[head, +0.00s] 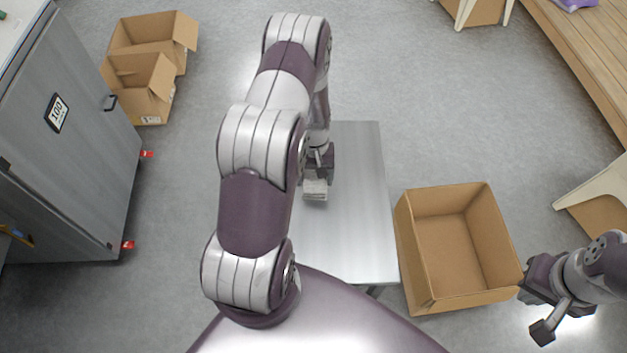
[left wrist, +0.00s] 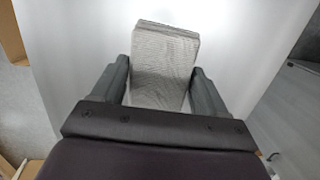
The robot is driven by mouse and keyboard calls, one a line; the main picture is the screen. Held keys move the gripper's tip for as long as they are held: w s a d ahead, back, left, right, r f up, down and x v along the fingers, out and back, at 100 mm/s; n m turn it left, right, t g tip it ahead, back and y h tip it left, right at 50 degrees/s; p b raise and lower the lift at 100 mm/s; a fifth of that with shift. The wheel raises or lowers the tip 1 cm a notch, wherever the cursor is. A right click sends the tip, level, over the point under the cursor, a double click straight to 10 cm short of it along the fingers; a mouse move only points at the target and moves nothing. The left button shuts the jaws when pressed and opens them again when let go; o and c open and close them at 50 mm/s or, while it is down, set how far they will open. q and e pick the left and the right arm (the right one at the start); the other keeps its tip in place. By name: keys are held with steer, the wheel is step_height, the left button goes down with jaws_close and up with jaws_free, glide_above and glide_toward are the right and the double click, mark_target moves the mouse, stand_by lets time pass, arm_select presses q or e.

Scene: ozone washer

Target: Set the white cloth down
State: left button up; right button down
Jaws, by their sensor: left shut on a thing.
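The white cloth (head: 315,189) is a small folded, finely striped pale bundle at my left gripper (head: 318,172), above the metal table (head: 358,205). In the left wrist view the cloth (left wrist: 163,65) sits between the two dark fingers of the left gripper (left wrist: 160,80), which are shut on it. I cannot tell whether the cloth touches the table top. My left arm hides the table's left part in the head view. My right gripper (head: 538,310) is at the lower right, away from the table, with its fingers apart and nothing seen between them.
An empty open cardboard box (head: 455,250) stands right of the table. A grey cabinet (head: 75,130) is at the left, with open cardboard boxes (head: 150,75) beyond it. A wooden platform (head: 590,50) is at the upper right. The table's right part is bare.

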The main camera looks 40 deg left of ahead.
mark_target(314, 184)
arm_select(q)
steer(key=shift+a+f, duration=0.15)
steer(key=shift+f, duration=0.2)
step_height(314, 184, down, 3)
steer(key=shift+r+p, duration=0.1)
steer(key=shift+p, duration=0.55)
steer(key=shift+w+f, duration=0.15)
steer(key=shift+f, duration=0.25)
steer(key=shift+f, duration=0.1)
steer(key=o, duration=0.7)
steer(key=shift+b, duration=0.3)
steer(key=o, duration=0.4)
